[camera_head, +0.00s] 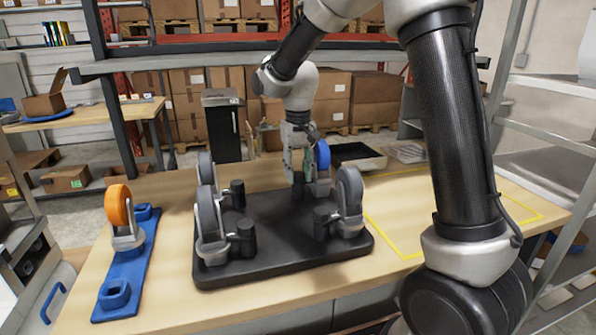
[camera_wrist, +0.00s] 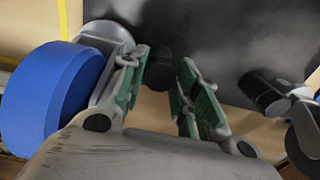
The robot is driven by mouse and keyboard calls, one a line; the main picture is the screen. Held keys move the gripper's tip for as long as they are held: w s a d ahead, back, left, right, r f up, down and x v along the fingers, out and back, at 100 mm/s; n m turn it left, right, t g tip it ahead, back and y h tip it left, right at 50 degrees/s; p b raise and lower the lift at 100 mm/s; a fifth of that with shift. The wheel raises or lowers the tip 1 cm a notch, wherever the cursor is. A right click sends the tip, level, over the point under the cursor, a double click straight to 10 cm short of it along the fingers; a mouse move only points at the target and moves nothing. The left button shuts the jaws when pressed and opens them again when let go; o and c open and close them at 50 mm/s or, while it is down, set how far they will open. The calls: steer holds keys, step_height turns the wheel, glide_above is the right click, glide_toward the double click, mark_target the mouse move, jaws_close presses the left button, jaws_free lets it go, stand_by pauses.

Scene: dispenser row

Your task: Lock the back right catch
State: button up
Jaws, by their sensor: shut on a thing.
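A black plate (camera_head: 285,250) on the table carries casters with dark catches near its corners. The back right caster has a blue wheel (camera_head: 322,158), which also shows at the left of the wrist view (camera_wrist: 45,98). My gripper (camera_head: 298,172) points down just left of that wheel. In the wrist view my gripper's green-padded fingers (camera_wrist: 163,88) are shut on the dark, round back right catch (camera_wrist: 160,70). The fingers hide most of this catch in the head view, so its angle cannot be told.
Grey-wheeled casters stand at the back left (camera_head: 206,170), front left (camera_head: 209,220) and front right (camera_head: 350,195). A blue rack (camera_head: 128,265) with an orange wheel (camera_head: 118,206) lies left. A dark tray (camera_head: 357,156) sits behind. The yellow-outlined area (camera_head: 410,205) at right is mostly clear.

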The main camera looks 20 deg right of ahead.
steer(key=o, duration=1)
